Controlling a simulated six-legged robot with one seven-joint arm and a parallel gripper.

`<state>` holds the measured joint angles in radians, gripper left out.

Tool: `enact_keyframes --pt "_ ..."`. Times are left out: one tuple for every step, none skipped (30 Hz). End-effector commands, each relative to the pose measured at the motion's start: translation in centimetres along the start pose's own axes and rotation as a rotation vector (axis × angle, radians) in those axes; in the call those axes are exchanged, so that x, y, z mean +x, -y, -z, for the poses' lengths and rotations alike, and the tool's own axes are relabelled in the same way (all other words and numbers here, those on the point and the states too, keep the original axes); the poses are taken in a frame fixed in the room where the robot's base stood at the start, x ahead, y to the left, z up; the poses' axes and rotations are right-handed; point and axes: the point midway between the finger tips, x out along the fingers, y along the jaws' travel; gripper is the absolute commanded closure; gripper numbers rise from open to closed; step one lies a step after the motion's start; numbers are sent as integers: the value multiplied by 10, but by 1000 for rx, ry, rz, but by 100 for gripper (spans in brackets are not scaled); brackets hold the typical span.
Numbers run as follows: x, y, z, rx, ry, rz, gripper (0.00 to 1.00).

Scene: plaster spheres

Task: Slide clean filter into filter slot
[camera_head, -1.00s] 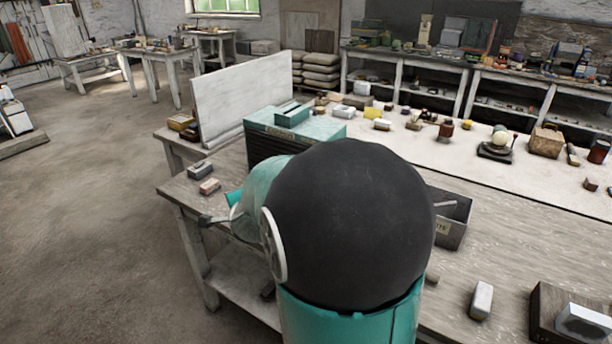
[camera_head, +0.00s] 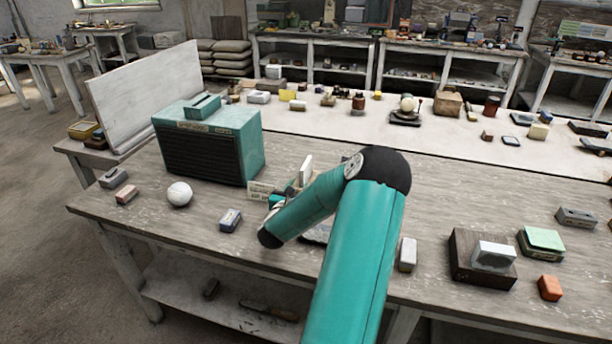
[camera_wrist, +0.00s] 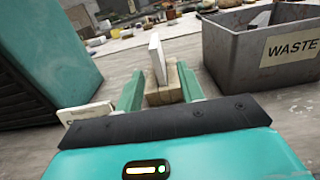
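The clean filter, a thin white panel (camera_wrist: 157,58), stands upright in a pale wooden block (camera_wrist: 168,90) in the wrist view. It also shows as a white panel (camera_head: 306,168) beside my arm in the head view. My gripper (camera_wrist: 160,86) is open, its two teal fingers apart on either side of the block and the panel's lower part. I see no finger contact with the panel. The teal filter unit (camera_head: 238,147) stands to the left, with a raised slot piece (camera_head: 203,106) on its top. In the head view my forearm largely hides the gripper.
A grey bin marked WASTE (camera_wrist: 265,75) stands close to the right of my gripper. A small label card (camera_wrist: 85,112) lies at left. A white board (camera_head: 145,95) stands behind the unit.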

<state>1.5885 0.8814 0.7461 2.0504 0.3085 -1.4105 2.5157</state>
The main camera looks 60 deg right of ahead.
Motion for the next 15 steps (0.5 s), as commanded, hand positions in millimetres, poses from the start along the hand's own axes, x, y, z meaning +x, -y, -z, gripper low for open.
enact_keyframes --pt "10 1 0 0 0 3 62" --pt "16 2 0 -1 1 3 62" --pt "24 1 0 -1 0 2 62" --pt "30 1 0 -1 1 2 62" --pt "36 1 0 -1 1 1 62" --pt "44 1 0 -3 1 1 62" --pt "49 1 0 -3 1 1 62" --pt "54 1 0 -3 -1 0 62" --pt "59 1 0 -4 0 0 62" --pt "62 0 0 -4 -1 0 62" --pt "65 0 0 -4 -1 -1 62" --pt "68 0 0 -4 -1 -1 62" --pt "69 0 0 -5 -1 -2 62" --pt "71 0 0 -5 -1 -2 62" --pt "74 -1 0 -5 0 -2 62"
